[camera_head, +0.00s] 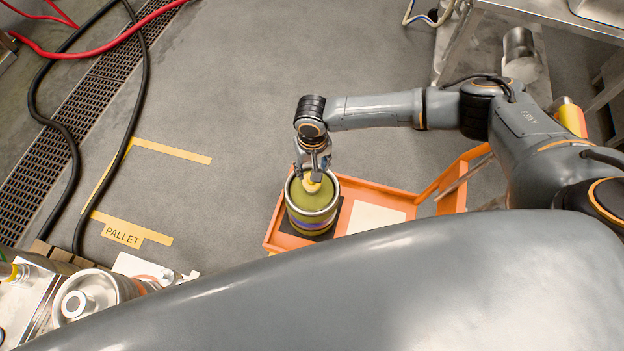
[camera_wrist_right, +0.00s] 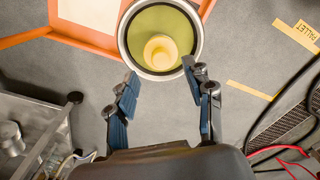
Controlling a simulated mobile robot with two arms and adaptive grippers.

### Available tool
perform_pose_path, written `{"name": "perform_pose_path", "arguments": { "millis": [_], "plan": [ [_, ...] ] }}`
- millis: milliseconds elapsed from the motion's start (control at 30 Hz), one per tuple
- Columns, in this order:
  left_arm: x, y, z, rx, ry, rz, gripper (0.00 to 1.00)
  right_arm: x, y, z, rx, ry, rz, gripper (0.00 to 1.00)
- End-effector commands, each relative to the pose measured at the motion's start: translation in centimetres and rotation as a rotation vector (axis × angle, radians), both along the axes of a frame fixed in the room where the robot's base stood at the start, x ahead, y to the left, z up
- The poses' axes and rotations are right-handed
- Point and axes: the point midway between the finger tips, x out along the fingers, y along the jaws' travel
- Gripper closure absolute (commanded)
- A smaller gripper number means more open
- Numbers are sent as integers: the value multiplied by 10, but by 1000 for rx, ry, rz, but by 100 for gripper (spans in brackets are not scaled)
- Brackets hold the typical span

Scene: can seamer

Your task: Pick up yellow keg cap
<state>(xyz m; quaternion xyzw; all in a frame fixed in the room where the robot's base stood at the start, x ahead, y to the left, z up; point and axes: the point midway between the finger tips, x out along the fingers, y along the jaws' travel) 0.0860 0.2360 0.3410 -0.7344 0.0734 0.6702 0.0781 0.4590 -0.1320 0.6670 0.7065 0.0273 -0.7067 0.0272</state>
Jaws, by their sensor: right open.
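The yellow keg cap (camera_head: 311,184) sits on the middle of the olive-green top of a keg (camera_head: 312,214) with a metal rim. In the right wrist view the cap (camera_wrist_right: 160,51) is a pale yellow cylinder near the top centre, on the green keg top (camera_wrist_right: 160,22). My right gripper (camera_head: 314,176) is just above the keg top, close to the cap. In the wrist view the right gripper (camera_wrist_right: 158,78) is open, its blue-padded fingers apart with nothing between their tips. The cap appears just beyond the fingertips. My left gripper is not in view.
The keg stands on a dark mat in an orange cart (camera_head: 395,190) with a pale sheet (camera_head: 375,217). A taped pallet area (camera_head: 123,233) lies on the floor to the left, with hoses and a drain grate (camera_head: 85,105) beyond. A metal table (camera_head: 555,12) stands at the upper right.

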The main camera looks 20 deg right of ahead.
Motion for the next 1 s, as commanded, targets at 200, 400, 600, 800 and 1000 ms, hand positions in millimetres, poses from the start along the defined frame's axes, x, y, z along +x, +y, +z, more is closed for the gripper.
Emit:
{"name": "perform_pose_path", "arguments": {
  "millis": [200, 400, 600, 800, 1000],
  "plan": [
    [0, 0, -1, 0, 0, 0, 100, 1, 0, -30, -3, 0, 0, 48],
    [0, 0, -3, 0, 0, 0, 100, 1, 0, -50, 0, 1, 0, 48],
    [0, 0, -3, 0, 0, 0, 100, 1, 0, -51, 0, 0, 1, 48],
    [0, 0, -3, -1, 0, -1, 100, 1, 0, -51, 0, 0, 1, 83],
    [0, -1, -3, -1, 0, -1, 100, 1, 0, -50, 0, 0, 0, 97]
  ]
}}
